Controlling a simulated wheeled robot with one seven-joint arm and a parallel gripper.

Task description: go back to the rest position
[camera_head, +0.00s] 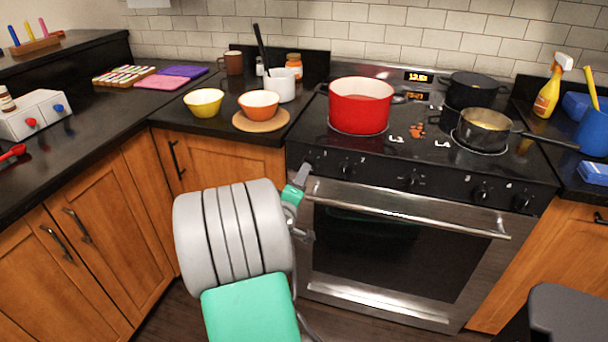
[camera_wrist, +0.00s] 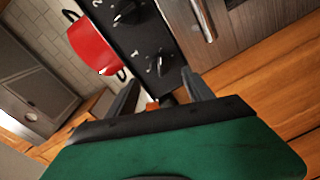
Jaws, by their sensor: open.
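My gripper (camera_wrist: 157,95) shows in the wrist view with its two dark fingers apart and nothing between them. It is in front of the stove's front edge, near the knobs (camera_wrist: 159,62) and the wooden cabinet. In the head view my grey and green arm stands in front of the counter corner and the left side of the stove (camera_head: 400,240). The gripper end is mostly hidden behind the arm there; only a small part shows near the left end of the oven handle. I cannot tell whether it touches the stove.
A red pot (camera_head: 358,108) and a pan (camera_head: 484,130) stand on the stove, the pan's handle pointing right. A yellow bowl (camera_head: 204,102) and an orange bowl (camera_head: 259,104) sit on the left counter. The oven handle (camera_head: 405,208) juts out. Floor shows below the oven.

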